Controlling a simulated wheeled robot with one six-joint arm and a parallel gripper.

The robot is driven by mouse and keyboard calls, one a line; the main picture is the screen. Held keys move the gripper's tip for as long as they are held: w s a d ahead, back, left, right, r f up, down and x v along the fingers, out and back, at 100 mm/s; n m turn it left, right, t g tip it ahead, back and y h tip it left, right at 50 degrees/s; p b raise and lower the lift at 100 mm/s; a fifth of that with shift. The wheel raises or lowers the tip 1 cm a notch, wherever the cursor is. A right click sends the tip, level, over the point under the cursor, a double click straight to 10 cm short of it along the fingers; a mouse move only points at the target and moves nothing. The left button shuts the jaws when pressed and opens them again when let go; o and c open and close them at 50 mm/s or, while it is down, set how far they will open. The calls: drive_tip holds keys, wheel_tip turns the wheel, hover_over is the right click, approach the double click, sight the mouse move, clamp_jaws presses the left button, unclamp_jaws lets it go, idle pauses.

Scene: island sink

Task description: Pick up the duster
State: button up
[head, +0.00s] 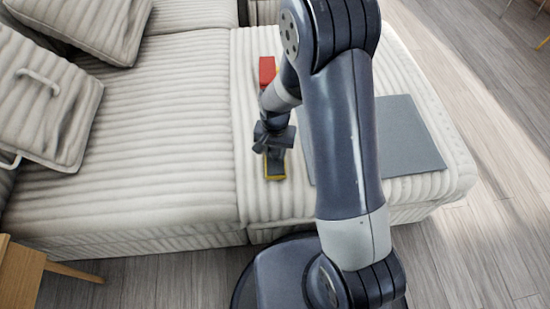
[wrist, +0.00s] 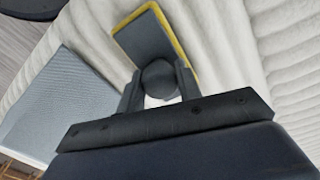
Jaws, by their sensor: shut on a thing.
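The duster (head: 275,170) has a flat dark grey pad with a yellow edge. It is at the sofa's ribbed cream seat, near the front, partly hidden by my gripper (head: 273,142). In the wrist view the duster's pad (wrist: 150,38) lies beyond my gripper (wrist: 158,82). The two fingers are shut on a dark rounded part of the duster between them. I cannot tell whether the pad touches the seat.
A red object (head: 267,70) with some yellow lies behind my gripper on the seat. A flat grey panel (head: 405,140) lies to the right, partly behind my arm. Striped cushions (head: 45,105) lean at the left. A wooden table (head: 20,270) stands at the lower left.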

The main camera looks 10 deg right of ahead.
sight(275, 149)
drive_tip(key=shift+c, duration=0.6)
wheel_tip(275, 149, up, 10)
drive_tip(key=p, duration=0.3)
